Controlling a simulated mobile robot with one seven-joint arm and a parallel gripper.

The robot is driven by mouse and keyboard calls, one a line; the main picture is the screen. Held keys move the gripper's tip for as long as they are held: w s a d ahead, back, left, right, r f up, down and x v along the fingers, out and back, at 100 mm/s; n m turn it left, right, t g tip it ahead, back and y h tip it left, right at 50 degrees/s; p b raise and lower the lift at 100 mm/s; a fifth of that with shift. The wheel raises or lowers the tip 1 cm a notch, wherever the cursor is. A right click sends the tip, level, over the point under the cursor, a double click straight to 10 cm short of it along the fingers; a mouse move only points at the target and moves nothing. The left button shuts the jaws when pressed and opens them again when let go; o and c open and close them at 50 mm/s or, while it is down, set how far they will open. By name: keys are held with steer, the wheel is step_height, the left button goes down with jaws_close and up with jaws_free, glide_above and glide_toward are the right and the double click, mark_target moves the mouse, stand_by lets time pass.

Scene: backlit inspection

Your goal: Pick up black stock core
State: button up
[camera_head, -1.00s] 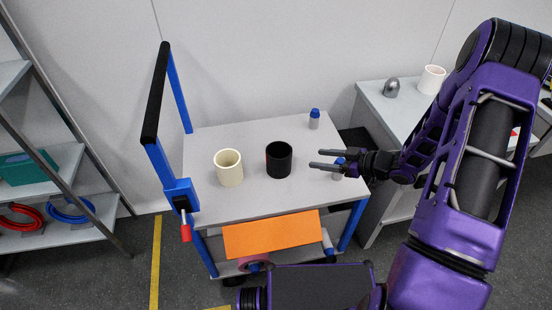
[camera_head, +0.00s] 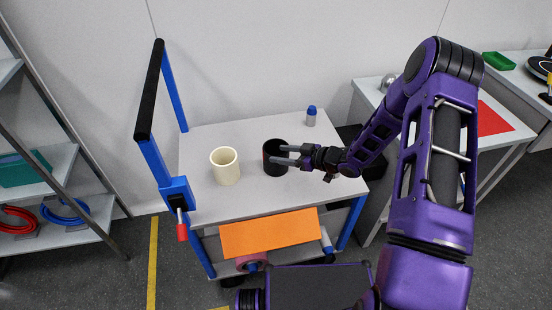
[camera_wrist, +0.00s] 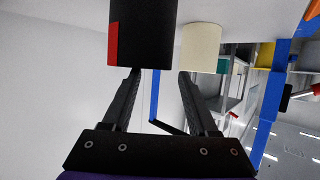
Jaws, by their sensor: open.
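The black stock core (camera_head: 272,170) is an upright, hollow-topped cylinder on the grey cart top, right of the cream core (camera_head: 225,167). My gripper (camera_head: 278,154) is open and comes in from the right, with its fingertips overlapping the black core in the head view. In the wrist view the black core (camera_wrist: 150,35), with a red patch on its side, is just beyond the fingertips and lines up more with the left finger of my gripper (camera_wrist: 160,73). The cream core (camera_wrist: 201,47) shows behind to the right. Nothing is visible between the fingers.
A blue-capped bottle (camera_head: 311,117) stands at the cart's back right. The cart (camera_head: 225,137) has a tall blue and black handle (camera_head: 150,95) on its left. A side table with a red sheet (camera_head: 493,118) is at right. The cart's front left top is free.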

mark_target(265, 154)
steer(key=x, duration=0.4)
steer(key=shift+s+a+f+b, duration=0.1)
steer(key=shift+s+a+b, duration=0.05)
steer(key=shift+s+b, duration=0.2)
steer(key=shift+w+a+f, duration=0.1)
steer(key=shift+w+a, duration=0.15)
jaws_close()
